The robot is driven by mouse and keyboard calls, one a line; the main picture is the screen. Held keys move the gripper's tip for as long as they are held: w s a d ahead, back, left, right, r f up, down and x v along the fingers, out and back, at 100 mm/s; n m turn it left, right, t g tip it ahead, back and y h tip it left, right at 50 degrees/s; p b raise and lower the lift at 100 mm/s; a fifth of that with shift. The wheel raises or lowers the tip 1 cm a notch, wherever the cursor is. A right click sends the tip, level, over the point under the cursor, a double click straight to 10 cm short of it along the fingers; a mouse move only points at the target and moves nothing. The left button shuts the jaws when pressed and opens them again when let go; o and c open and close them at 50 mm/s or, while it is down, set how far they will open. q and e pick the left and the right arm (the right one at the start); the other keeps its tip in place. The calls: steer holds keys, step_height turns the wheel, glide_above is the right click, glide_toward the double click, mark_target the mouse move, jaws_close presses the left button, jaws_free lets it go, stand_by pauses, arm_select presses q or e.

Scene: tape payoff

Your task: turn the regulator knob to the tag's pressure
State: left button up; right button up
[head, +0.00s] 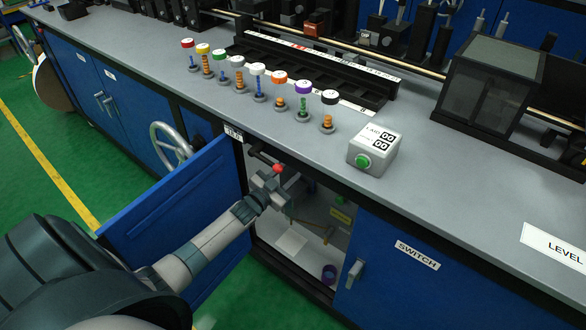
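My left arm comes in from the lower left, and my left gripper (284,183) is at the opening of a cabinet under the bench. A small red ball-shaped knob (277,168) on a dark rod shows right at the gripper; I cannot tell whether they touch. Whether the fingers are open or shut is not clear. A yellow label (340,217) shows inside the cabinet, too small to read. I cannot make out for sure which part is the regulator knob; the gripper and arm hide part of the interior. My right gripper is not in view.
The blue cabinet door (180,205) stands open to the left, behind my arm. A closed door marked SWITCH (416,255) is to the right. Several colour-capped posts and a green-button box (374,151) stand above.

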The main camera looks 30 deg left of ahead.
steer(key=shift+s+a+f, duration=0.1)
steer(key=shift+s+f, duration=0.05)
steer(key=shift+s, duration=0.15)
arm_select(q)
steer(key=o, duration=1.1)
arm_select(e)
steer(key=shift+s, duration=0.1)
arm_select(q)
steer(key=shift+s, duration=0.1)
steer(key=shift+s, duration=0.55)
steer(key=s, duration=0.5)
steer(key=s+a, duration=0.1)
steer(key=s, duration=1)
steer(key=shift+s+a+p, duration=0.1)
steer(key=shift+a+p, duration=0.1)
steer(key=shift+p, duration=0.2)
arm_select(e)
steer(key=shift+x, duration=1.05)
